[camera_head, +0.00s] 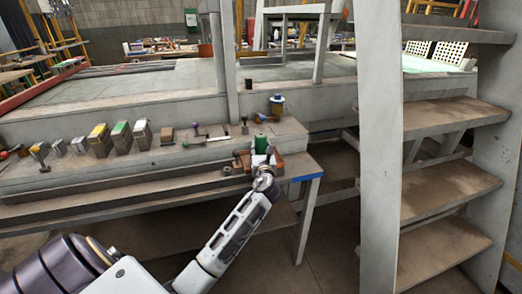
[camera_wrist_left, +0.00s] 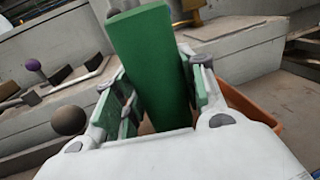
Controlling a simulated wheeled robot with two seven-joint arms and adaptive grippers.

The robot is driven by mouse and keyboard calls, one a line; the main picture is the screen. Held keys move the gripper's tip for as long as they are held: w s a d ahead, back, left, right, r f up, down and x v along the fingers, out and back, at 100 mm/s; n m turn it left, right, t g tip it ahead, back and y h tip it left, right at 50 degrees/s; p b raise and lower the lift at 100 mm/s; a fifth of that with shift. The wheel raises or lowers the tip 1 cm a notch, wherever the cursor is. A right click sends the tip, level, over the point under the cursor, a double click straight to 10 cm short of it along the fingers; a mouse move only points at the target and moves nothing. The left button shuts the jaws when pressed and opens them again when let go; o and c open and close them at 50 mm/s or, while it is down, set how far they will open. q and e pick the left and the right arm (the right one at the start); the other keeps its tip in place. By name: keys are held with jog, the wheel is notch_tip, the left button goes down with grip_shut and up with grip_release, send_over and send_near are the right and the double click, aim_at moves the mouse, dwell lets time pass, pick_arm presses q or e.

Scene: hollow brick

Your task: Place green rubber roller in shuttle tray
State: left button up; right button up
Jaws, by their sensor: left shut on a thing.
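The green rubber roller (camera_head: 261,143) stands upright between the fingers of my left gripper (camera_head: 262,160) at the right end of the workbench. In the left wrist view the green roller (camera_wrist_left: 152,50) rises between the two green-padded fingers of my left gripper (camera_wrist_left: 155,85), which is shut on it. A brown-orange tray (camera_head: 277,166) lies right at the gripper; its orange edge (camera_wrist_left: 255,112) shows in the left wrist view, partly hidden by my gripper. Whether the roller's lower end touches the tray is hidden. My right gripper is not in view.
Several metal blocks (camera_head: 121,137) stand in a row on the left of the bench. Small knobbed tools (camera_head: 196,127) and a yellow-blue item (camera_head: 277,107) are behind the gripper. A tall shelf post (camera_head: 380,150) stands right of the bench.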

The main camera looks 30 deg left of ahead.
pick_arm(q)
jog(key=o, duration=1.3)
jog(key=shift+f, duration=0.1)
jog(key=shift+s+d, duration=0.3)
jog(key=shift+s, duration=0.05)
jog(key=p+v, duration=0.1)
jog(key=v, duration=1)
pick_arm(e)
jog(key=s+d+f, duration=0.1)
jog(key=f, duration=0.1)
jog(key=shift+s+d+f, duration=0.35)
jog(key=shift+s+f, duration=0.05)
jog(key=shift+w+a+r, duration=0.15)
jog(key=shift+a, duration=0.1)
